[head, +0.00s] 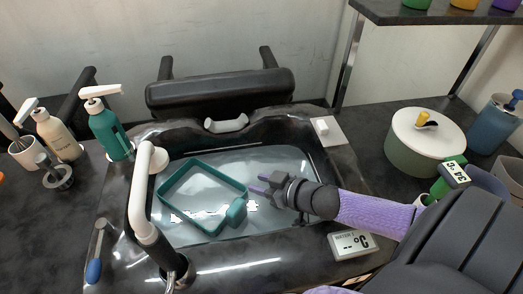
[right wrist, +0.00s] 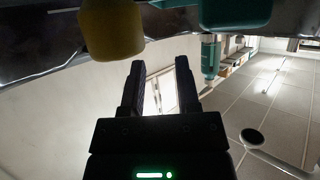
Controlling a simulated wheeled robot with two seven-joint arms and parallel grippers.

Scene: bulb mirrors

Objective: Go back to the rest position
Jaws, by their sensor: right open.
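My right gripper (head: 264,185) reaches in from the right over the dark basin (head: 290,235). Its fingers are apart with nothing between them. In the right wrist view the open, empty jaws (right wrist: 160,85) also show. I cannot tell the exact gap between the fingertips and the frame. My left gripper is not in view.
A white curved spout (head: 142,195) rises at the basin's left. Pump bottles (head: 110,135) stand on the left counter. A lidded green pot (head: 420,145) and a temperature display (head: 353,243) are at the right. A shelf (head: 430,14) overhangs the back right. A yellow object (right wrist: 111,30) shows in the wrist view.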

